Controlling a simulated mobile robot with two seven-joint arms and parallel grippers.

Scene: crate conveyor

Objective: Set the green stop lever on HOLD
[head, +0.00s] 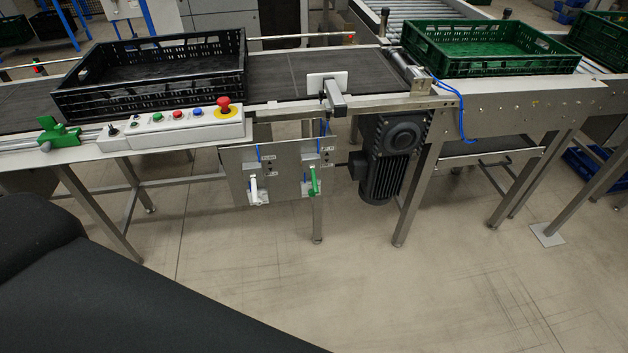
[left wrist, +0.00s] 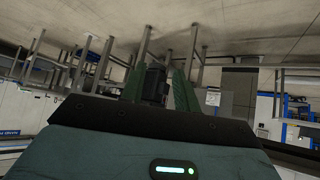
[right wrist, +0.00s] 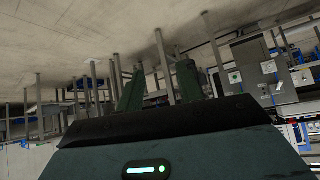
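The green stop lever (head: 314,181) is on a grey panel (head: 285,190) hung under the conveyor in the head view. Its handle points down, almost upright. Small labels sit beside its slot, too small to read, so I cannot tell which one says HOLD. A white lever (head: 253,188) hangs on the same panel to its left. My left gripper (left wrist: 159,78) is open and empty in the left wrist view. My right gripper (right wrist: 160,78) is open and empty in the right wrist view. Neither gripper shows in the head view, and both are away from the lever.
A black crate (head: 150,96) stands on the conveyor belt (head: 290,82), a green crate (head: 490,66) further right. A button box (head: 186,131) with a red mushroom button lies on the front edge. A dark motor (head: 385,172) hangs right of the panel. The floor in front is clear.

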